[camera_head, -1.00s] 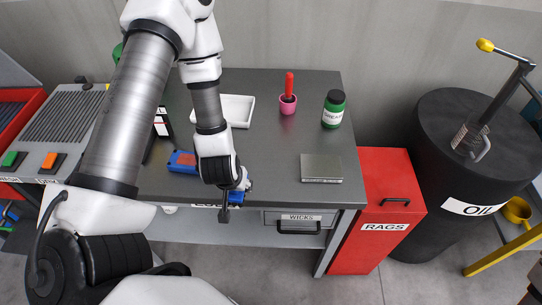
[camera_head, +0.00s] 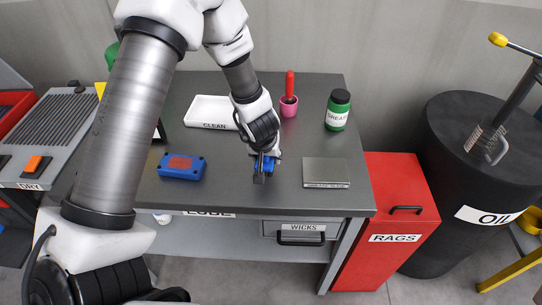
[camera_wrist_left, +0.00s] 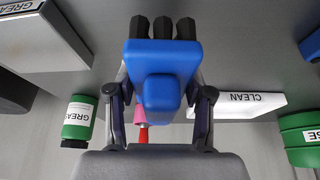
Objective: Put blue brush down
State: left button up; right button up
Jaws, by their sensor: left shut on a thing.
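My left gripper (camera_head: 262,160) is shut on the blue brush (camera_head: 266,166), over the front middle of the dark table (camera_head: 225,190). In the left wrist view the brush (camera_wrist_left: 162,65) sits between the two fingers, its black bristles pointing away from the palm. In the head view most of the brush is hidden by the gripper. A grey square plate (camera_head: 326,171) with a label on its front edge lies to the right of the gripper. A white tray labelled CLEAN (camera_head: 200,123) lies behind and to the left. My right gripper is not in view.
A pink cup with a red-handled item (camera_head: 289,104) and a green GREASE jar (camera_head: 337,112) stand at the back right. A blue box with a red top (camera_head: 181,166) lies left of the gripper. A red RAGS bin (camera_head: 395,215) and black OIL drum (camera_head: 450,190) stand right of the table.

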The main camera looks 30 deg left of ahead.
aim_at(270, 160)
pick_arm(q)
jog(key=shift+w+r, duration=0.15)
jog(key=shift+w, duration=0.25)
jog(key=shift+w+a+p, duration=0.1)
jog(key=shift+w+p, duration=0.4)
jog(key=shift+p, duration=0.1)
jog(key=f+b, duration=0.2)
jog(key=b, duration=0.1)
jog(key=f+b, duration=0.1)
jog(key=f, duration=0.1)
jog(key=shift+w, duration=0.25)
jog(key=shift+w+r, duration=0.1)
jog(key=shift+r, duration=0.05)
jog(key=shift+s, duration=0.2)
jog(key=shift+f, duration=0.55)
jog(key=o, duration=1.2)
jog(key=shift+w, duration=0.1)
